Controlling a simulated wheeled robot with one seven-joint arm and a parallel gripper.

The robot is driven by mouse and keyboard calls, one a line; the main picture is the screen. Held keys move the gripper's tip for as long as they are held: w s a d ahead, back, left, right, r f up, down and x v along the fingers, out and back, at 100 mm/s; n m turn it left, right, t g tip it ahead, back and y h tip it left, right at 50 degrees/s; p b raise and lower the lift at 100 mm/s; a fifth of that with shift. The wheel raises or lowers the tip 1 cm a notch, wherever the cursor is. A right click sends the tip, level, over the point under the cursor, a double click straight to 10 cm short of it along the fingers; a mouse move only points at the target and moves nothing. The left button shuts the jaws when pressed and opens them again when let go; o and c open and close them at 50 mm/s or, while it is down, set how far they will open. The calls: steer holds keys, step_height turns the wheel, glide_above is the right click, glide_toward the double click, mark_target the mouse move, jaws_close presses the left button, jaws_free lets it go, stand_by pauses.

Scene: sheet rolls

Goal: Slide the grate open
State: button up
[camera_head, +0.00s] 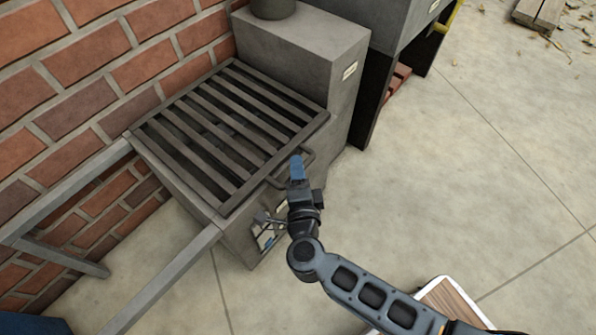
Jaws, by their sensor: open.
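The dark metal grate (225,130) lies flat on top of a low grey box against the brick wall, covering its top opening. Its long bars run from upper left to lower right. A handle (303,166) sticks out from the grate's front edge on the right. My gripper (297,168) is at this handle, with a blue finger pointing up over it. The second finger is hard to make out, and I cannot tell whether the fingers touch the handle. My wrist hides part of the box's front face.
Two grey rails (165,281) extend from the box toward the lower left. A taller grey block (300,50) stands behind the grate, and a dark open cabinet (385,90) is beyond it. The brick wall (80,80) bounds the left. The concrete floor on the right is mostly clear.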

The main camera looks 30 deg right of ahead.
steer(key=shift+w+d, duration=0.1)
steer(key=shift+w, duration=0.2)
jaws_close()
stand_by(0.5)
